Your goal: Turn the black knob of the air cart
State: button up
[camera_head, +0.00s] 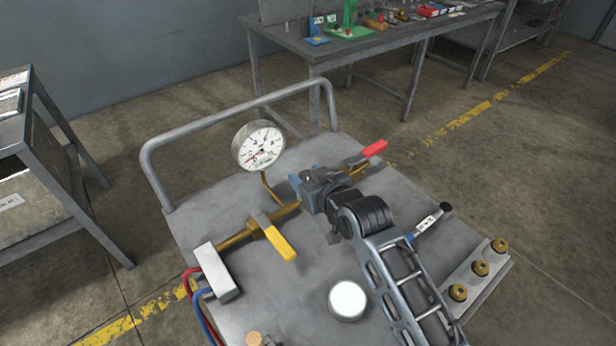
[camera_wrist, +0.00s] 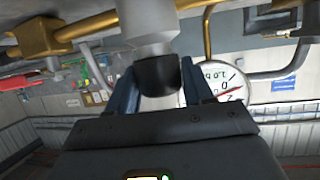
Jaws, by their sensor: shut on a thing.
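The air cart (camera_head: 220,200) is a grey flat top with a tube handle along its far left side. The black knob (camera_wrist: 158,72) sits on a pale grey cylindrical body in the wrist view. My gripper (camera_wrist: 160,80) has its two blue-grey fingers on either side of the knob, shut on it. In the head view my gripper (camera_head: 308,186) is at the brass pipe line behind the middle of the cart, and it hides the knob there. The round white gauge (camera_head: 259,146) stands just left of my gripper; it also shows in the wrist view (camera_wrist: 232,84).
A yellow lever (camera_head: 280,244) lies left of my gripper and a red lever (camera_head: 374,149) beyond it. A white round disc (camera_head: 347,299), a pen-like tool (camera_head: 430,220) and brass fittings (camera_head: 480,268) are nearer. A workbench (camera_head: 380,38) stands behind, a shelf (camera_head: 50,190) left.

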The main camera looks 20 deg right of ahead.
jog(key=shift+m+h+p, duration=0.5)
jog(key=shift+m+h, duration=0.1)
jog(key=shift+h, duration=0.2)
jog(key=m+h+b, duration=0.1)
jog(key=h+b, duration=0.1)
jog(key=b, duration=0.1)
jog(key=shift+a+f+m, duration=0.1)
jog(key=shift+f+m, duration=0.3)
jog(key=m+h+b, duration=0.1)
jog(key=h+b, duration=0.1)
jog(key=shift+r+m+g+b, duration=0.1)
jog(key=shift+m+g+b, duration=0.2)
jog(key=shift+g+b, duration=0.1)
jog(key=shift+r+m+h, duration=0.2)
jog(key=shift+m+h, duration=0.1)
jog(key=shift+m, duration=0.1)
jog(key=o, duration=1)
jog(key=shift+c, duration=0.2)
jog(key=shift+r, duration=0.1)
